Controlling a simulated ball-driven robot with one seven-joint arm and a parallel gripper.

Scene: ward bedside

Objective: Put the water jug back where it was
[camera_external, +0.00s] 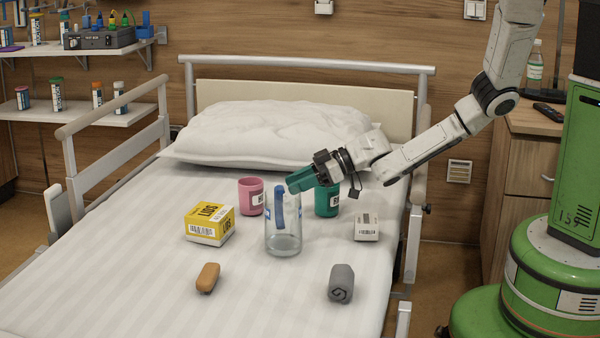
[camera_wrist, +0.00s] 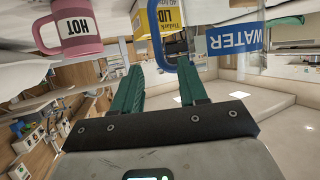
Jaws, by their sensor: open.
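The water jug (camera_external: 284,238) is clear glass with a blue handle (camera_external: 279,207) and stands upright in the middle of the bed. In the wrist view its blue WATER label (camera_wrist: 236,39) and handle (camera_wrist: 154,30) show at the top. My gripper (camera_external: 299,182), with green fingers, is at the height of the jug's upper part, close to the handle. In the wrist view the fingers (camera_wrist: 160,75) are apart, and the handle's lower end in the picture appears between their tips. I cannot tell whether they touch it. Nothing is gripped.
Close around the jug are a pink HOT mug (camera_external: 251,196), a green mug (camera_external: 327,199), a yellow box (camera_external: 210,223) and a small white box (camera_external: 367,227). An orange-brown object (camera_external: 208,277) and a grey roll (camera_external: 341,283) lie nearer. The bed (camera_external: 270,305) is clear between these two.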

